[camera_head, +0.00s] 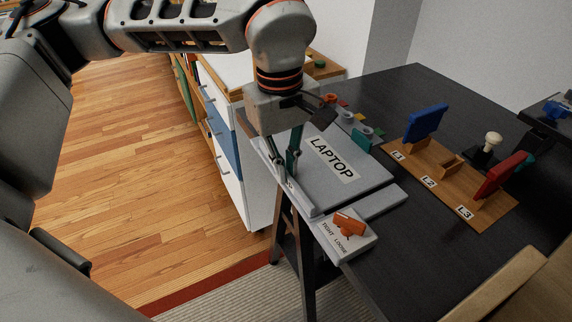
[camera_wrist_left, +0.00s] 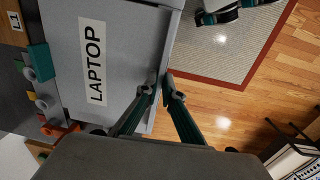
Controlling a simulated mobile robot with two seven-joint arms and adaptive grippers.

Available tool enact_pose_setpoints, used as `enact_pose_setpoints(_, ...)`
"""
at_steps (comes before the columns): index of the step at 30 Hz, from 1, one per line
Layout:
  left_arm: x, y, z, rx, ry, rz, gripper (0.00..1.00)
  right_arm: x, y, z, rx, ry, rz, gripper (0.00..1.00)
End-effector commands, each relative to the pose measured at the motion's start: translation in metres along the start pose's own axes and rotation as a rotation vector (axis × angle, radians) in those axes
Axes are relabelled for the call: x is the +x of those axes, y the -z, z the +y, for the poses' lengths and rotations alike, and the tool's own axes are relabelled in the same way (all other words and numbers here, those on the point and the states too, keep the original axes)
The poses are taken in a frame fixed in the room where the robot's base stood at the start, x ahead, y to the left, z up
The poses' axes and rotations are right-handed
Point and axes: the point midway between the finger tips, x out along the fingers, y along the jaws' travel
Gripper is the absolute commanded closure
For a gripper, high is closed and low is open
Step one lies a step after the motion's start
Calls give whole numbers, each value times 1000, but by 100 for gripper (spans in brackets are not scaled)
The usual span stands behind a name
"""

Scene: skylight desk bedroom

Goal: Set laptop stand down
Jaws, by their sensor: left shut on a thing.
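The laptop stand (camera_head: 368,177) is a flat grey slab with a white LAPTOP label, lying along the near left edge of the black desk. It also shows in the left wrist view (camera_wrist_left: 125,60). My left gripper (camera_head: 291,178) points down at its left edge and is shut on it, with the dark green fingertips (camera_wrist_left: 166,92) around the raised lip. I cannot tell whether the stand rests fully on the desk.
The black desk (camera_head: 390,95) carries a wooden L1, L2, L3 rack (camera_head: 432,172) with blue and red pieces. A TIGHT/LOOSE block (camera_head: 345,240) with an orange knob sits at the near edge. Small coloured parts lie behind the stand. A white drawer cabinet (camera_head: 229,170) stands left.

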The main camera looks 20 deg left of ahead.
Motion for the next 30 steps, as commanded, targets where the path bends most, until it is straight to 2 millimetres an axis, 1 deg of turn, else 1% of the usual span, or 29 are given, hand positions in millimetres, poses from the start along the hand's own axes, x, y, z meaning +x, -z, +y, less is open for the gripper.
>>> enact_pose_setpoints(1, 1, 0, 0, 0, 1, 0, 88, 0, 0, 0, 0, 0, 0, 60)
enact_pose_setpoints(2, 1, 0, 0, 0, 1, 0, 80, 0, 0, 0, -1, 0, 0, 60)
enact_pose_setpoints(3, 1, 0, 0, 0, 1, 0, 77, 0, 0, 0, -1, 0, 1, 60)
enact_pose_setpoints(12, 0, 0, 0, 0, 1, 0, 77, 0, 1, 0, -1, -1, 2, 60)
enact_pose_setpoints(16, -7, 0, 1, -1, -2, 1, 77, 0, 3, 1, 0, -1, 3, 60)
enact_pose_setpoints(20, -26, 0, 1, -2, -3, 2, 77, -1, 5, 1, 1, -1, 6, 60)
enact_pose_setpoints(27, -77, 0, 1, -2, -4, 3, 77, -3, 8, 0, 6, 2, 8, 60)
enact_pose_setpoints(30, -95, 0, 1, -1, -3, 2, 77, -4, 9, -1, 8, 4, 8, 60)
